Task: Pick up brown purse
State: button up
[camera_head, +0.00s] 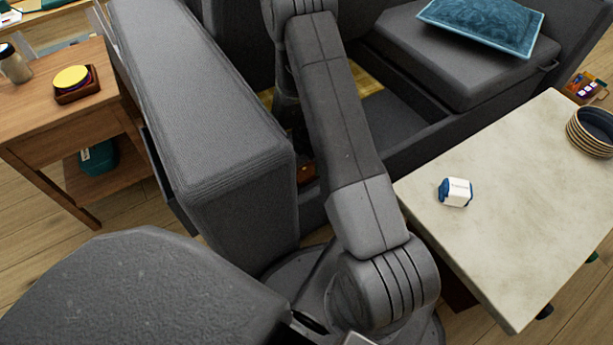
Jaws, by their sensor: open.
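I do not see a brown purse clearly in the head view. A small reddish-brown patch (306,173) shows low between the grey sofa arm and my arm. Most of it is hidden, and I cannot tell whether it is the purse. My grey arm rises through the middle of the picture, in front of the sofa, and covers part of the seat area. My gripper does not show; it is out of frame or hidden behind my arm.
The grey sofa (215,120) has an open seat section and a blue cushion (482,24). A pale-topped table (510,215) at right bears a blue-and-white container (455,192) and stacked bowls (592,131). A wooden side table (55,118) stands at left. Wood floor shows between them.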

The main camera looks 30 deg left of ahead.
aim_at(306, 171)
jog(key=shift+s+a+f+b, duration=0.15)
jog(key=shift+f+b, duration=0.6)
jog(key=shift+f, duration=0.75)
jog(key=shift+a+f+b, duration=0.1)
jog(key=shift+f+b, duration=0.6)
jog(key=shift+f, duration=0.8)
jog(key=shift+c, duration=0.4)
jog(key=c, duration=1)
